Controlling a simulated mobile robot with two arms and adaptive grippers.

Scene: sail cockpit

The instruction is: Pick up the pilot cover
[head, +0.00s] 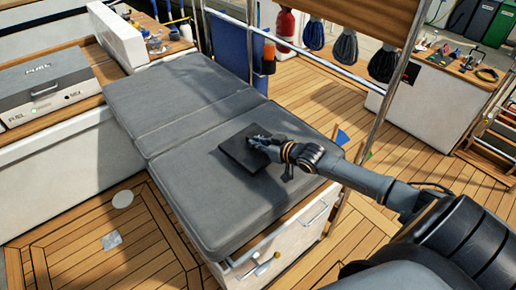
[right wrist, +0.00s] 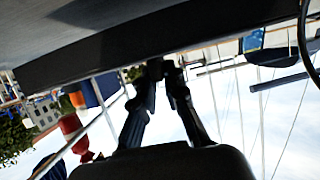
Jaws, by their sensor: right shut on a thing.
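The pilot cover appears to be the dark, flat, square piece (head: 240,152) over the grey seat cushion in the head view. I cannot tell whether it touches the cushion or is a little above it. My right gripper (head: 262,142) is at its upper right part, shut on it. In the right wrist view a dark slab, apparently the cover (right wrist: 90,62), crosses the top, and the fingers of my right gripper (right wrist: 163,72) meet at its edge. The fingers hide the gripped part. My left gripper is not in view.
The long grey cushions (head: 182,92) lie on a white and wood bench. A metal rail post (head: 398,75) stands behind my right arm. Bags (head: 345,47) hang from the rail. A grey fuel box (head: 42,86) sits at the left. Wooden deck is free in front.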

